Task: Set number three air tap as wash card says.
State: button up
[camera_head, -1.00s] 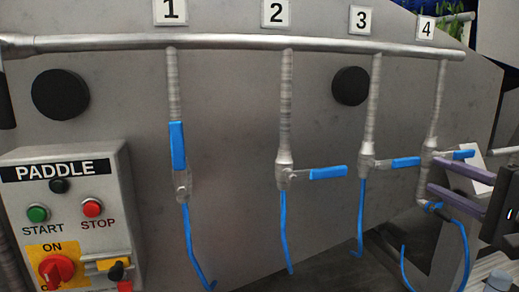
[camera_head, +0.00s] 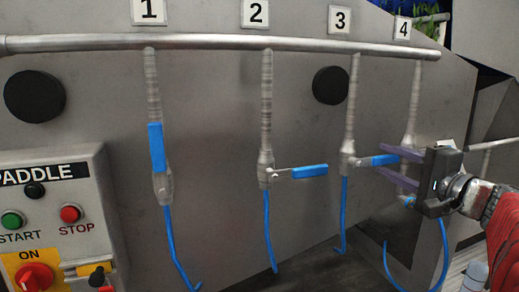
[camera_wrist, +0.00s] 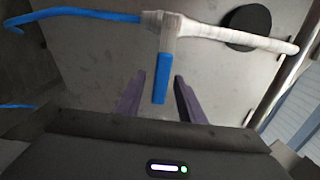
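The number three air tap (camera_head: 348,160) hangs from the pipe below label 3 (camera_head: 340,20). Its blue handle (camera_head: 372,161) points right, across the pipe. My gripper (camera_head: 383,161) is open, its purple fingers pointing left, one above and one below the handle end. In the wrist view the blue handle (camera_wrist: 161,78) lies between the two fingers (camera_wrist: 157,82), with gaps showing on both sides. No readable wash card is in view.
Tap one's handle (camera_head: 157,147) stands upright along its pipe. Tap two's handle (camera_head: 310,171) points right. Tap four (camera_head: 410,140) is partly hidden behind my gripper. Blue hoses (camera_head: 268,232) hang below the taps. A paddle control box (camera_head: 75,215) is at lower left.

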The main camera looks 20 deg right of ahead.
jog(key=w, duration=0.5)
jog(key=shift+w+a, duration=0.1)
jog(key=shift+c, duration=0.5)
grip_shut()
jog(key=shift+f, duration=0.1)
